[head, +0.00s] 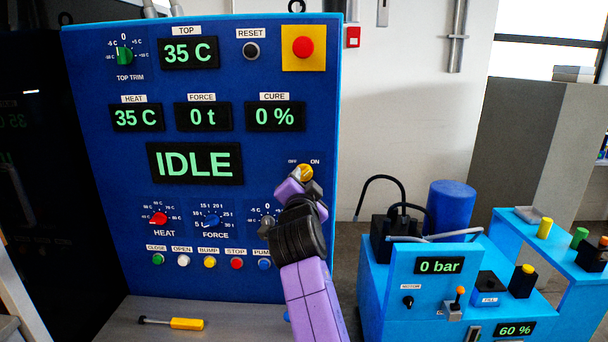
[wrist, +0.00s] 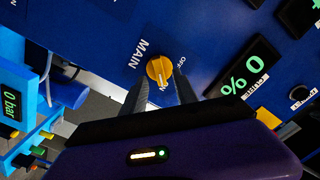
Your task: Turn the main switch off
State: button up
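The main switch is a round yellow knob (head: 306,172) on the blue control panel (head: 100,85), between the OFF label on its left and the ON label on its right. In the wrist view the yellow knob (wrist: 159,70) sits beside the word MAIN, with OFF at its upper right. The knob's ridge appears turned away from OFF, but its exact setting is hard to read. My gripper (wrist: 160,82) is open, its two dark fingers spread with the knob between or just beyond their tips. I cannot tell whether they touch it. In the head view my gripper (head: 303,185) partly covers the knob.
The panel has a red emergency button (head: 303,47), a HEAT knob (head: 158,218), a FORCE knob (head: 211,221) and several push buttons below. The main display (head: 195,163) reads IDLE. A yellow-handled tool (head: 187,324) lies on the ledge. A light-blue pump unit (head: 400,300) stands to the right.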

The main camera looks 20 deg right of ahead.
aim_at(304, 174)
jog(key=shift+x, duration=1.4)
grip_shut()
